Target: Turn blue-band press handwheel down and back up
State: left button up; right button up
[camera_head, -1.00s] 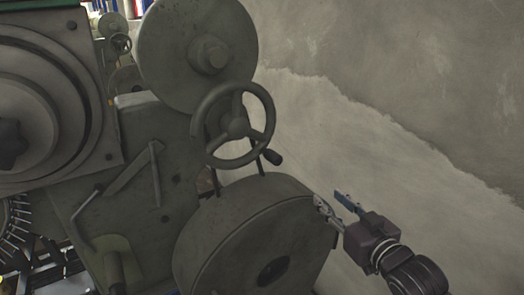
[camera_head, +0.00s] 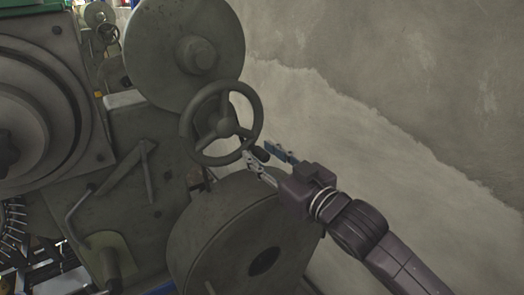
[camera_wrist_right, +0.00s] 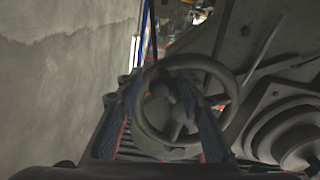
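The grey three-spoke handwheel (camera_head: 221,123) is on the press, between a large upper disc and a lower drum. It also shows in the right wrist view (camera_wrist_right: 143,121). Its dark handle knob (camera_head: 261,154) sticks out at the wheel's lower right. My right gripper (camera_head: 259,151) is open at the knob, one finger on each side of it in the head view. Whether the fingers touch the knob cannot be told. In the wrist view, the fingers stand apart in front of the wheel, with the rim partly between them. My left gripper is not in view.
The upper disc (camera_head: 183,45) is above the wheel and the lower drum (camera_head: 215,225) is just below my right gripper. A bent lever (camera_head: 145,165) is on the press body to the left. A bare wall (camera_head: 400,130) is close on the right.

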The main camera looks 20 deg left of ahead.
jog(key=shift+a, duration=0.1)
grip_shut()
jog(key=shift+w+f, duration=0.1)
jog(key=shift+w, duration=0.05)
dwell(0.4)
